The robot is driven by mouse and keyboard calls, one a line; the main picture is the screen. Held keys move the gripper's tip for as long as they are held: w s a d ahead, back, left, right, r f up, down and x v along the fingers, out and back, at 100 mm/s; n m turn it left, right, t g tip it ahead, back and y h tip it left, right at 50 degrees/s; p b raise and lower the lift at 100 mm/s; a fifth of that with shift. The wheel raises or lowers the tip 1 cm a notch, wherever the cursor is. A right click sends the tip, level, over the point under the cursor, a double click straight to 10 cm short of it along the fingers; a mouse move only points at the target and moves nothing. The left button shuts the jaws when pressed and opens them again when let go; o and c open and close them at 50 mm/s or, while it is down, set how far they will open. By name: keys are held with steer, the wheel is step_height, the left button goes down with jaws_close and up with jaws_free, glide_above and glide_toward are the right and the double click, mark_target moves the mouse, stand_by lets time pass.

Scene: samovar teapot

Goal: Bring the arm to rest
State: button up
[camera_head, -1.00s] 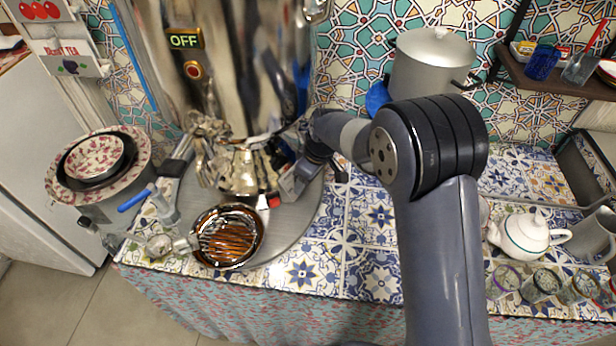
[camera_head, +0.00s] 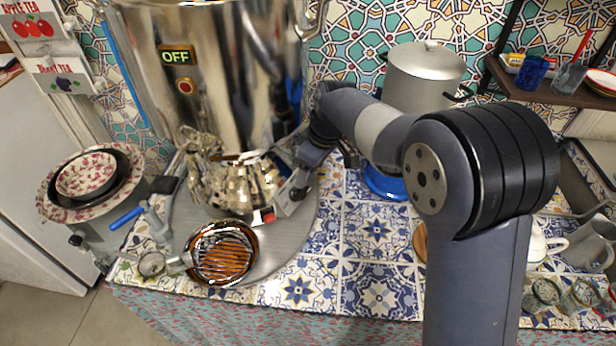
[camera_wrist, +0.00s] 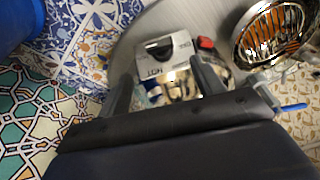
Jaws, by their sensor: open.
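My gripper (camera_head: 286,200) is low beside the right side of the steel samovar (camera_head: 215,95), over the grey round tray (camera_head: 290,235). In the wrist view my gripper (camera_wrist: 163,75) has its two dark fingers apart. A small grey box with lettering (camera_wrist: 168,50) shows between and beyond the fingers, with a red part at its right end. I cannot tell whether the fingers touch it. My arm reaches in from the right, with its large joint at the right of the head view.
A round dish with orange bars (camera_head: 223,253) sits at the tray's front. Stacked bowls (camera_head: 88,178) stand left, a lidded pot (camera_head: 423,78) behind my arm. A blue-based item (camera_head: 387,182) is close to my arm. A white teapot (camera_head: 538,245) and glasses stand right. Tiles at front centre are clear.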

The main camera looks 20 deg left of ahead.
mark_target(303, 191)
stand_by(0.4)
steer(key=x, duration=1)
steer(key=shift+a+f+p, duration=0.15)
steer(key=shift+f+p, duration=0.15)
steer(key=shift+p, duration=0.1)
